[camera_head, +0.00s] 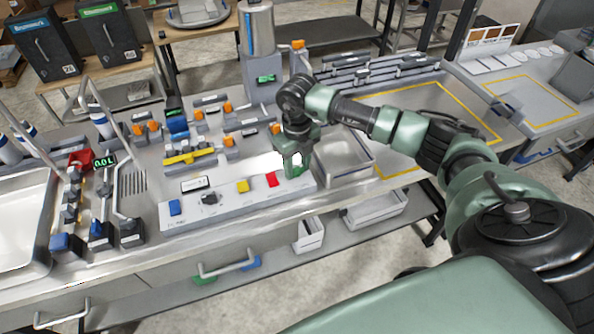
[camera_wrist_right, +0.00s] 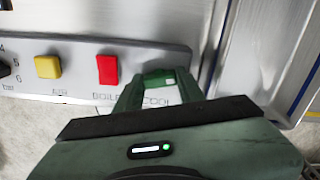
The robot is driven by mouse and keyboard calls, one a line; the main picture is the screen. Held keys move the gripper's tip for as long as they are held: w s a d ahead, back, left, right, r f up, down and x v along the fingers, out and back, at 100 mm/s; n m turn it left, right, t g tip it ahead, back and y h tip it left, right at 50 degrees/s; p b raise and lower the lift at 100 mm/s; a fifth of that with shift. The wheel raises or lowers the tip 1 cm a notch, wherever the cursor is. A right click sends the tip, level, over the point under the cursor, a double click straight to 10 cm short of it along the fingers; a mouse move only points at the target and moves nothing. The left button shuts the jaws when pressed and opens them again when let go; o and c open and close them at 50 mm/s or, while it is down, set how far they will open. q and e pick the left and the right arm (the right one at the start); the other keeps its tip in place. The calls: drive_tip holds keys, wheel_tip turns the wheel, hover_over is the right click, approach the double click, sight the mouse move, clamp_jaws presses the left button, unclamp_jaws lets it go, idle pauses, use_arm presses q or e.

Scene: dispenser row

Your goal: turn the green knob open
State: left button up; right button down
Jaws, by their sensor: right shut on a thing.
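The green knob (camera_wrist_right: 158,78) is on the front of the pale control panel, right of the red knob in the right wrist view. My right gripper (camera_wrist_right: 157,88) is shut on it, with one finger on each side. Lettering on the panel beside the knob is partly covered by the fingers. In the head view my right gripper (camera_head: 294,168) reaches down to the right end of the panel (camera_head: 235,205) and hides the green knob. My left gripper is not in view.
The panel also carries a red knob (camera_head: 272,180), a yellow knob (camera_head: 243,186), a black dial (camera_head: 209,198) and a blue knob (camera_head: 175,207). A metal tray (camera_head: 345,155) lies just right of the gripper. Valves and pipes stand behind the panel.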

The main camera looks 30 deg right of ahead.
drive_tip(key=n+b, duration=0.7)
drive_tip(key=shift+w+f, duration=0.1)
drive_tip(key=shift+f, duration=0.05)
drive_tip(key=n+b, duration=0.2)
drive_tip(key=n, duration=0.2)
drive_tip(key=shift+b, duration=0.35)
drive_tip(key=shift+r+n+b, duration=0.15)
drive_tip(key=shift+n+b, duration=0.4)
drive_tip(key=shift+n, duration=0.4)
drive_tip(key=shift+r+n+b, duration=0.1)
drive_tip(key=shift+n+b, duration=0.45)
drive_tip(key=shift+n, duration=0.4)
drive_tip(key=c, duration=0.9)
unclamp_jaws()
